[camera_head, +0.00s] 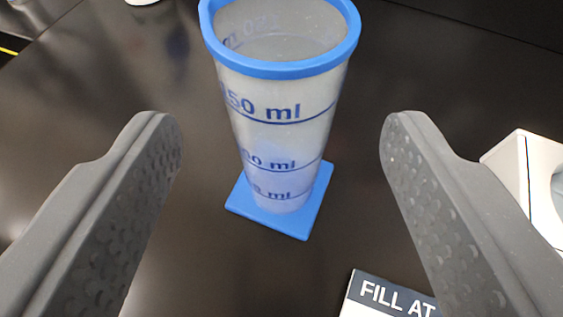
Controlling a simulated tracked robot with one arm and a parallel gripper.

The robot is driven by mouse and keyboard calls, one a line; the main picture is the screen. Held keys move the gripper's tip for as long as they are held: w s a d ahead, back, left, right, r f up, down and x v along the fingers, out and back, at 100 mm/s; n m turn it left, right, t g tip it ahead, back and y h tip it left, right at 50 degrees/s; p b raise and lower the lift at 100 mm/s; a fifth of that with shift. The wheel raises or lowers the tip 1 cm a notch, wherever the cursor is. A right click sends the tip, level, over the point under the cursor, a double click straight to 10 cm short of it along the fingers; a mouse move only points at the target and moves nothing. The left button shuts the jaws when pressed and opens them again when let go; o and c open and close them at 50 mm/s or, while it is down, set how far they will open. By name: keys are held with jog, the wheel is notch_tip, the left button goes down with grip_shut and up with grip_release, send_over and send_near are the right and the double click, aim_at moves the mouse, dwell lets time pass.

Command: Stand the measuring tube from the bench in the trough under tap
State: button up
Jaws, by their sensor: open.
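The measuring tube (287,140) is a translucent cylinder with a blue rim, a square blue foot and dark blue ml marks. It stands upright on the dark bench (110,90) at the upper middle of the view. My gripper (272,135) is open, with one grey finger to the left of the tube and one to the right. Both fingers are apart from the tube, with a gap on each side. The tube looks empty. No trough or tap can be made out in this view.
A sign reading "FILL AT" (390,297) lies at the bottom right, partly cut off. A white object (520,175) stands at the right edge, partly behind my right finger. A small white thing shows at the top left.

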jog(key=shift+v, duration=2.45)
